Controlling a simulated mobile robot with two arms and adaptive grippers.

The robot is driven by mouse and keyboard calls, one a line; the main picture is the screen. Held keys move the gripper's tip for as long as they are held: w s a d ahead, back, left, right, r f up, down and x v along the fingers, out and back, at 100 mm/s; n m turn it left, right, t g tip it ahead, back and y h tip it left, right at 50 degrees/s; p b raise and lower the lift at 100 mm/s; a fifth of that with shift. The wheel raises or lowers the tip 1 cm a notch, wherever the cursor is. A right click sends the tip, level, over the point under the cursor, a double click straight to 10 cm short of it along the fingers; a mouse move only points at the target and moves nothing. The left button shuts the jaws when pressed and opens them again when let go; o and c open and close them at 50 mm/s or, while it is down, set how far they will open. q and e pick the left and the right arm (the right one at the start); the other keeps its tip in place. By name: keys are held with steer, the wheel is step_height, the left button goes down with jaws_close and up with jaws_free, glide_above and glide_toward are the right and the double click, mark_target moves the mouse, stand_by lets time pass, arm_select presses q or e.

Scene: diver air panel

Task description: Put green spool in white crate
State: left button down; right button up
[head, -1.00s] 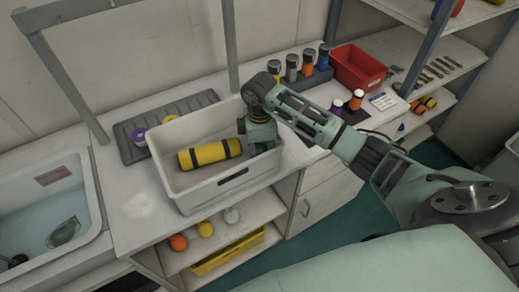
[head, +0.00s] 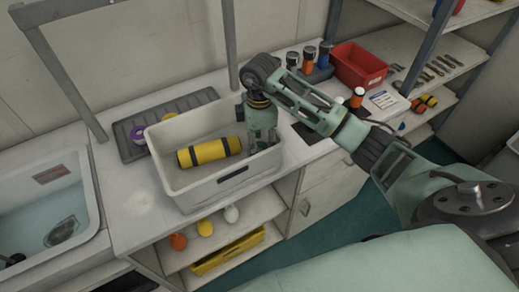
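The white crate (head: 192,198) stands on the counter with a yellow cylinder with dark bands (head: 209,151) lying inside it. My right gripper (head: 266,147) points down at the crate's right end, its fingers partly in front of the far right wall. The fingers are small and in the same grey-green as the arm, so I cannot tell whether they are open or shut. I cannot make out a green spool; the gripper may hide it. A purple spool (head: 137,134) lies on the dark mat behind the crate. My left gripper is not in view.
A dark ribbed mat (head: 190,104) lies behind the crate. To the right stand several capped canisters (head: 308,60) and a red bin (head: 358,66). A water-filled sink (head: 50,212) is at the left.

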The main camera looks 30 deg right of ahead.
mark_target(259, 147)
step_height(259, 147, up, 8)
steer(key=b, duration=0.1)
steer(key=shift+r, duration=0.15)
stand_by(0.4)
